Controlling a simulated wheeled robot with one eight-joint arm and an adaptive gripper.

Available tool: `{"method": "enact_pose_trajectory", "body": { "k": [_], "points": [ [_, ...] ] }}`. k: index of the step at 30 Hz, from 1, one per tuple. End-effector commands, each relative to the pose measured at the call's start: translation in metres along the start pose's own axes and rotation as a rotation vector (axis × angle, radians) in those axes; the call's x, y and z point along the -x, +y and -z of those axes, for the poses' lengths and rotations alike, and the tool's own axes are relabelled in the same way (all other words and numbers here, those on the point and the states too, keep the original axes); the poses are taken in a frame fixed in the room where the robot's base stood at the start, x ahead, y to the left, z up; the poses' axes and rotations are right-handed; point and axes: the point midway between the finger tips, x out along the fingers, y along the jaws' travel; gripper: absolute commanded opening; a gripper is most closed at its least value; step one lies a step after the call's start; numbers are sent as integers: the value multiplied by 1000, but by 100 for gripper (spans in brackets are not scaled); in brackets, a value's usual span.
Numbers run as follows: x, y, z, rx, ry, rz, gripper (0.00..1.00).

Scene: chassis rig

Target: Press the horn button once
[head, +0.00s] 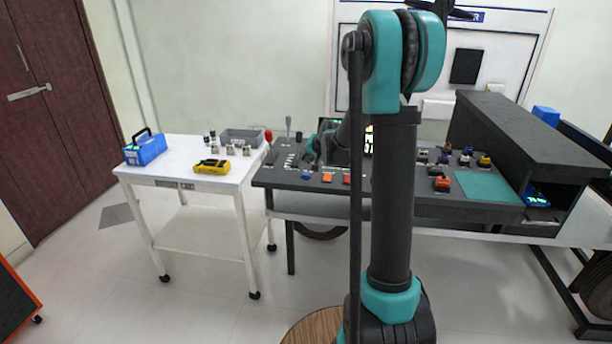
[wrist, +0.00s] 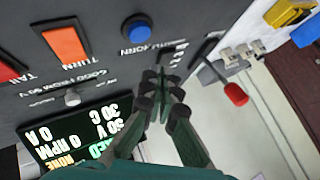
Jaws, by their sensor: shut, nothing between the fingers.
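The horn button is a round blue button (wrist: 136,31) in a dark ring at the upper middle of the wrist view, with a HORN label beside it. It also shows as a small blue spot (head: 305,175) on the front of the dark control panel in the head view. My gripper (wrist: 163,82) is shut and empty, its fingers together over the panel, below and to the right of the button in the wrist view. The fingertips appear apart from the button. In the head view my gripper (head: 312,150) is small and partly blends with the panel behind the button.
An orange TURN button (wrist: 66,43) and a red TAIL button (wrist: 8,70) sit left of the horn button. A lit display (wrist: 90,132) and a red-knobbed lever (wrist: 236,94) are nearby. A white cart (head: 180,180) with a yellow meter (head: 211,166) stands left of the panel.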

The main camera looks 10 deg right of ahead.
Motion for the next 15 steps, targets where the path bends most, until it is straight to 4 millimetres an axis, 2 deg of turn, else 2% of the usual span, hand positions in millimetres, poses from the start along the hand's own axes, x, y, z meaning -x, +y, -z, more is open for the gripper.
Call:
{"method": "enact_pose_trajectory", "body": {
  "k": [6,15],
  "points": [
    [11,-8,8,0,0,0,0],
    [13,-9,9,0,0,0,0]
  ]
}}
